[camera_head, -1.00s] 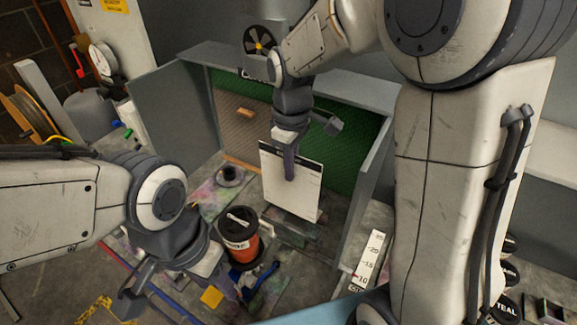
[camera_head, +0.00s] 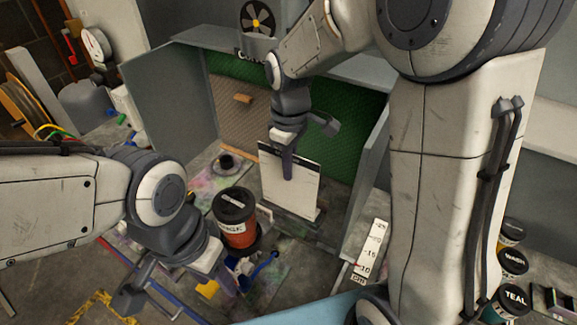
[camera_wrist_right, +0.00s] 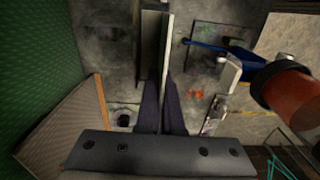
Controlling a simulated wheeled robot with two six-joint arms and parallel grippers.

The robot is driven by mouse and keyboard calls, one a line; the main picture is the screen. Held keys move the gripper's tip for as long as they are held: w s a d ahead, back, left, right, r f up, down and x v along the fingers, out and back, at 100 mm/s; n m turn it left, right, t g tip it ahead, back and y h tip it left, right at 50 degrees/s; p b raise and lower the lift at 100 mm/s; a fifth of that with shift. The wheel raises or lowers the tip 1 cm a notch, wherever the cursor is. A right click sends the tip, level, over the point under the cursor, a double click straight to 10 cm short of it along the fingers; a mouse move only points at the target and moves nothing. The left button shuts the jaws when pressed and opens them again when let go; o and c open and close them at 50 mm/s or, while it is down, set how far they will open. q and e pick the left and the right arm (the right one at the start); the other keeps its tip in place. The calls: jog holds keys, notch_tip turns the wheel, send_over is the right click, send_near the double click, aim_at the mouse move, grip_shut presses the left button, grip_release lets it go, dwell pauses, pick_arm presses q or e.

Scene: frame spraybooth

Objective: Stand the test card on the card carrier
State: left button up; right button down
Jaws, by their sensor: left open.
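The test card (camera_head: 290,195) is a white upright panel with a dark line near its top, in front of the spray booth in the head view. My right gripper (camera_head: 287,168) is shut on its upper edge; one finger lies over its front face. In the right wrist view the card shows edge-on as a thin plate (camera_wrist_right: 168,48) between the fingers (camera_wrist_right: 166,95). A thicker grey plate (camera_wrist_right: 149,50) stands beside it; I cannot tell if it is the card carrier. The card's bottom contact is unclear. My left gripper (camera_head: 180,292) is open and empty at lower left.
An orange tub with a black lid (camera_head: 235,222) stands left of the card. A white scale (camera_head: 369,250) stands to the right by the booth's side wall (camera_head: 366,195). A blue-handled tool (camera_head: 262,268) lies near the front. Paint cans (camera_head: 513,298) are at far right.

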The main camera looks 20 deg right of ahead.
jog(key=shift+f+b, duration=0.55)
jog(key=shift+f, duration=0.2)
jog(key=c, duration=1)
grip_release()
